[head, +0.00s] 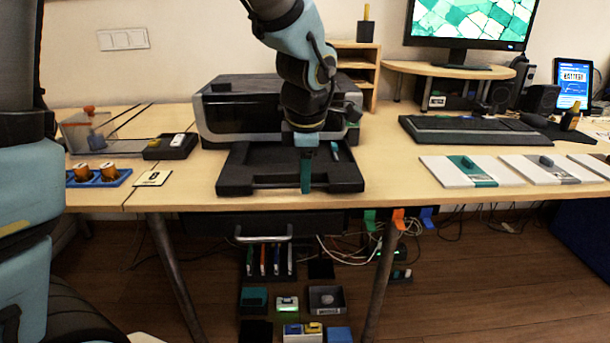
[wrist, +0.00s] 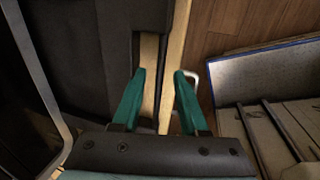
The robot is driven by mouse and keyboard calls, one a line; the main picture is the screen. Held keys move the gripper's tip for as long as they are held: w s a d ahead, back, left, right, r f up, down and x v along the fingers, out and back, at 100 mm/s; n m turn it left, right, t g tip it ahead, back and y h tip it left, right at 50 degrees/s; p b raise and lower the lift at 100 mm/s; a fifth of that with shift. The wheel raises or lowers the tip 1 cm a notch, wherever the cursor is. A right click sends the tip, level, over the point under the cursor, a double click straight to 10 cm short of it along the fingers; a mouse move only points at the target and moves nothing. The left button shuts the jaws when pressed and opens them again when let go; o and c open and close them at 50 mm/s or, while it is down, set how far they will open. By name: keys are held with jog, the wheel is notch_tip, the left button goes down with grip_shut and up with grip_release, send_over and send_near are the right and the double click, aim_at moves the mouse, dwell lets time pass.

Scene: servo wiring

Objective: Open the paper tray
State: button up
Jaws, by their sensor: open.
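The black printer (head: 240,107) stands on the wooden table. Its black paper tray (head: 235,180) sticks out in front, low, with its front edge near the table edge. My gripper (head: 306,190) points down over the tray's front edge, its teal fingers covering part of it. The dark tray (wrist: 90,60) fills the left of that view. Whether a finger touches the tray I cannot tell.
A drawer with a silver handle (head: 263,238) hangs under the table. Several small bins and parts lie on the floor below.

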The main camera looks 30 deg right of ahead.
jog(key=v, duration=1)
jog(key=shift+r+p, duration=0.2)
jog(key=shift+p, duration=0.2)
jog(key=w+a+f+m, duration=0.3)
jog(key=w+a, duration=0.1)
jog(key=a, duration=0.4)
jog(key=w+a+f+m, duration=0.3)
jog(key=a+f, duration=0.1)
jog(key=a, duration=0.3)
jog(key=s+a+f+m+g+y, duration=0.1)
jog(key=a+f+m, duration=0.25)
jog(key=a, duration=0.45)
jog(key=a+f+m, duration=0.2)
jog(key=a+m, duration=0.2)
jog(key=a, duration=0.5)
notch_tip(320, 180, up, 17)
jog(key=p, duration=1.7)
jog(key=shift+f+m, duration=0.2)
jog(key=shift+m, duration=0.15)
